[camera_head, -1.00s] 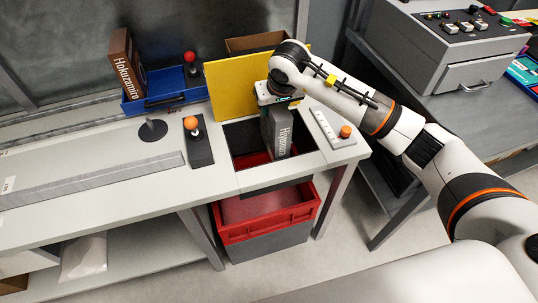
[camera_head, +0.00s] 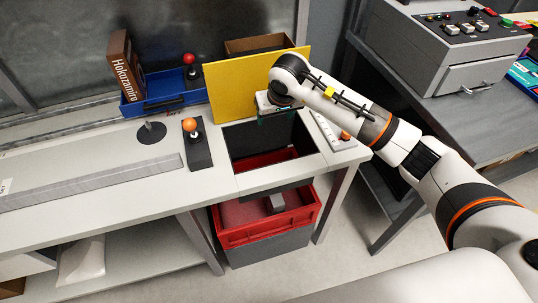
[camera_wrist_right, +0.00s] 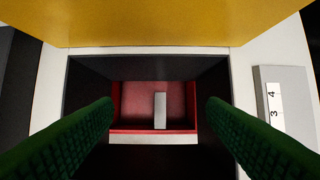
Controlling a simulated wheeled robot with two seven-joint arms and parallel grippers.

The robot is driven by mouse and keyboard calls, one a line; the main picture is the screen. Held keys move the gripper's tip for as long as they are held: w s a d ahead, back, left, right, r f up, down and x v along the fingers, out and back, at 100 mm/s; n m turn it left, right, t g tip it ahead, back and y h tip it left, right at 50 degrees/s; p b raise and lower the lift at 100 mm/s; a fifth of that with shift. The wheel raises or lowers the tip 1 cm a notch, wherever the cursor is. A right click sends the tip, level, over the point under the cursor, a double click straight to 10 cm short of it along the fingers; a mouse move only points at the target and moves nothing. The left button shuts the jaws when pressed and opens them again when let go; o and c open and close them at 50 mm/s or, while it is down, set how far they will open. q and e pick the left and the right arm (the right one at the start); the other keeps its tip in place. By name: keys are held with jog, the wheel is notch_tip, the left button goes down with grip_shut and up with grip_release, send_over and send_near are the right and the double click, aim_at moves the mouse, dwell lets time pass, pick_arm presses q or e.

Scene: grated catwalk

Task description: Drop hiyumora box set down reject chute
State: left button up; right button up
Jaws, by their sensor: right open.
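The Hiyumora box set (camera_head: 276,202) is a grey block lying down in the red bin under the chute. It also shows in the right wrist view (camera_wrist_right: 160,110), against the red bin floor, with its title not readable. The reject chute (camera_head: 238,143) is a dark square opening in the bench top, in front of a yellow panel (camera_head: 232,88). My right gripper (camera_head: 277,114) is above the chute. In the right wrist view its two green fingers (camera_wrist_right: 160,112) are wide apart with nothing between them. My left gripper is not in view.
The red bin (camera_head: 236,236) stands below the bench. A box labelled Hokuzamiro (camera_head: 125,65) stands in a blue tray (camera_head: 160,105) at the left. Joysticks with orange (camera_head: 191,124) and red knobs stand nearby. A control box (camera_head: 460,60) is at the right.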

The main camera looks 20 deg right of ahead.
jog(key=b+v, duration=0.1)
jog(key=v, duration=1.1)
